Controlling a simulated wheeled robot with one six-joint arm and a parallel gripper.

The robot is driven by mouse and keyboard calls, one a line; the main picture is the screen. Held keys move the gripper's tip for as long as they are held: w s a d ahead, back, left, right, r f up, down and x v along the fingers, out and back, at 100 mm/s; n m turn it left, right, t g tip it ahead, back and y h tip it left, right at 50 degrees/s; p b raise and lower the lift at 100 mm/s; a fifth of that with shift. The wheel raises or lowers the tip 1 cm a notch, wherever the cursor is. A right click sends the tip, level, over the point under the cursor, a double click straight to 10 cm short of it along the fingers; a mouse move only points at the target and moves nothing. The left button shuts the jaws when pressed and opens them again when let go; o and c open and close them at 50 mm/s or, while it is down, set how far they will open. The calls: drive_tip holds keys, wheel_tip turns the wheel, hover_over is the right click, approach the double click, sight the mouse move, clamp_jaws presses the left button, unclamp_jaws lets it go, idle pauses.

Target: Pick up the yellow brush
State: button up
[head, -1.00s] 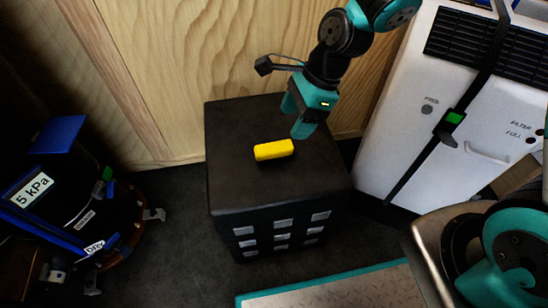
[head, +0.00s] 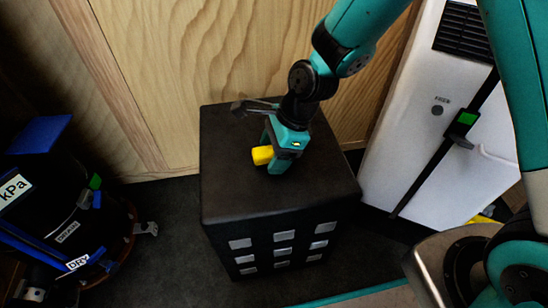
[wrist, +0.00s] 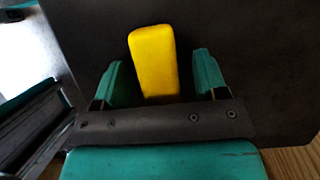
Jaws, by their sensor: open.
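The yellow brush (head: 262,155) is a small yellow block on top of the black box (head: 225,190); in the head view its right part is hidden behind my gripper (head: 272,155). In the wrist view the brush (wrist: 154,62) lies between the two teal fingers of my gripper (wrist: 157,78), with a gap on both sides. Its far end reaches beyond the fingertips. The jaws are open, and the brush appears to rest on the box top.
A white unit (head: 425,150) with a black strap stands at the right. A blue and black device (head: 60,215) stands at the left. A wooden wall (head: 190,60) rises behind the box. The rest of the box top is clear.

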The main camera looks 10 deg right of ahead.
drive_tip(key=shift+c, duration=0.2)
drive_tip(key=c, duration=1)
drive_tip(key=shift+r, duration=0.1)
wheel_tip(320, 180, up, 20)
drive_tip(key=p, duration=0.9)
